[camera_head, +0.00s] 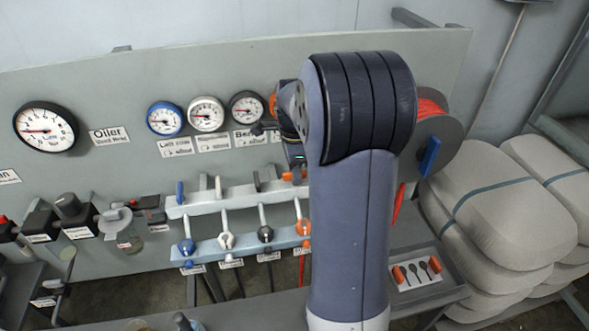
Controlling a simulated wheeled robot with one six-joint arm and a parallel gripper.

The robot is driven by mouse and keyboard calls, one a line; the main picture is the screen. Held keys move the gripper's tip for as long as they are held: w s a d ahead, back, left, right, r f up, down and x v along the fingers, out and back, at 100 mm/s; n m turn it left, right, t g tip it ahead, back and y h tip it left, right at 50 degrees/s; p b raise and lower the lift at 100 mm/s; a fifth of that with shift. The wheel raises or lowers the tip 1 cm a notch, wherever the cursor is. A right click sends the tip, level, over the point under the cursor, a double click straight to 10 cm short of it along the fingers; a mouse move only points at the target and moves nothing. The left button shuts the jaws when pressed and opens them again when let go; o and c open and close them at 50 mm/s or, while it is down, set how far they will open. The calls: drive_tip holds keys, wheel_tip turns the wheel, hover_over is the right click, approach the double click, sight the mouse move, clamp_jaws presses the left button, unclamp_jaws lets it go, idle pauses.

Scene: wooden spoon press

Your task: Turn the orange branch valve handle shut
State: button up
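On the pale upper rail (240,196) stand a blue lever (180,192), a white lever (218,186) and a dark lever (257,181), all upright. At the rail's right end is an orange part (289,176), which looks like the orange branch valve handle; it is partly hidden and its angle is hard to tell. An orange fitting (304,228) sits below it on the lower rail. My gripper (296,160) is at the far side of my arm, close to the orange part. My arm hides most of it; I cannot tell whether it touches or how wide it is.
Several gauges (206,113) hang on the grey panel (120,85) above the rails. A red hose reel (432,135) is right of my arm. A tray with dark spoon shapes (417,275) lies at lower right. Stacked sacks (500,200) fill the right side.

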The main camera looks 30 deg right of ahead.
wheel_tip(320, 180, up, 11)
drive_tip(key=shift+b, duration=0.4)
drive_tip(key=shift+f, duration=0.2)
wheel_tip(320, 180, down, 11)
drive_tip(key=shift+r+p, duration=0.1)
drive_tip(key=shift+p, duration=0.35)
drive_tip(key=shift+r, duration=0.1)
idle(0.5)
